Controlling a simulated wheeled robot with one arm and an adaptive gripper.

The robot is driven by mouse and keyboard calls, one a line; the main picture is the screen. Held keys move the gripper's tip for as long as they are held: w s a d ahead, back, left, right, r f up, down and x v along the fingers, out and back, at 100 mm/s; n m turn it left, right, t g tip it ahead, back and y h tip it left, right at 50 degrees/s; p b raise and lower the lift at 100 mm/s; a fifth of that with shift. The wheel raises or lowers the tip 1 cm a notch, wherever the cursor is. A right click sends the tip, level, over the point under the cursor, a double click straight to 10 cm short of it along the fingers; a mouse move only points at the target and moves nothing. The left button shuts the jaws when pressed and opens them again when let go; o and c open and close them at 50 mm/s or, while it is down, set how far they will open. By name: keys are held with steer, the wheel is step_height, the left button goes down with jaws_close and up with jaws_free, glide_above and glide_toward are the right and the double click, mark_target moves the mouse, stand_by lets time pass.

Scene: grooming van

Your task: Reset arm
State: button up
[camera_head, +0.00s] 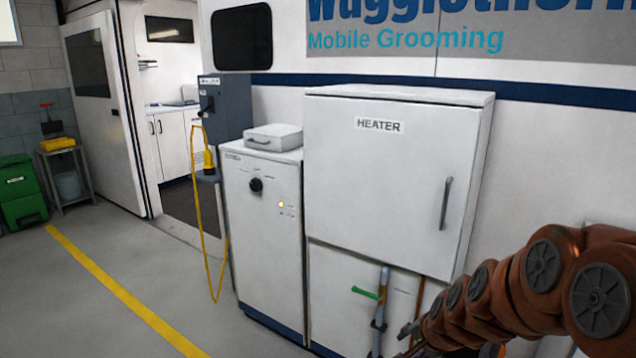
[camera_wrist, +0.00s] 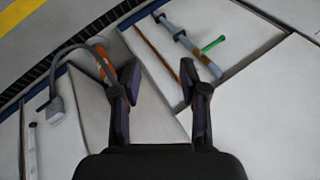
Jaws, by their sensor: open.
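My gripper (camera_wrist: 160,80) shows in the wrist view with its two dark fingers apart and nothing held between them. Pale panel surface shows behind the gap. In the head view my brown jointed arm reaches in from the lower right, low in front of the heater cabinet (camera_head: 390,180); the gripper itself cannot be made out clearly there. A grey-blue pipe with a green valve handle (camera_head: 365,293) runs below the cabinet door. The same green handle (camera_wrist: 214,44) shows beyond the right finger in the wrist view. I cannot tell whether a finger touches anything.
A white control unit (camera_head: 265,235) with a black knob stands left of the heater, with a white case (camera_head: 273,137) on top. A yellow cable (camera_head: 197,210) hangs from a grey box. Open floor (camera_head: 90,290) with a yellow line lies at left, near a green bin (camera_head: 20,195).

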steer(key=s+a+r+n+g+p, duration=0.2)
steer(key=s+r+n+p, duration=0.1)
steer(key=s+r, duration=0.3)
steer(key=s+a+r+n+g+p, duration=0.1)
steer(key=s+a+r+n+p, duration=0.15)
steer(key=s+r, duration=0.35)
steer(key=s+d+r+n+g+p, duration=0.1)
steer(key=s+r+p, duration=0.3)
steer(key=s, duration=0.7)
steer(key=s+d+r+n+g+h+p, duration=0.1)
steer(key=s+r+n+g+p, duration=0.3)
steer(key=s, duration=0.6)
steer(key=shift+s+r+p, duration=0.35)
steer(key=shift+r+p, duration=0.15)
steer(key=shift+r, duration=0.4)
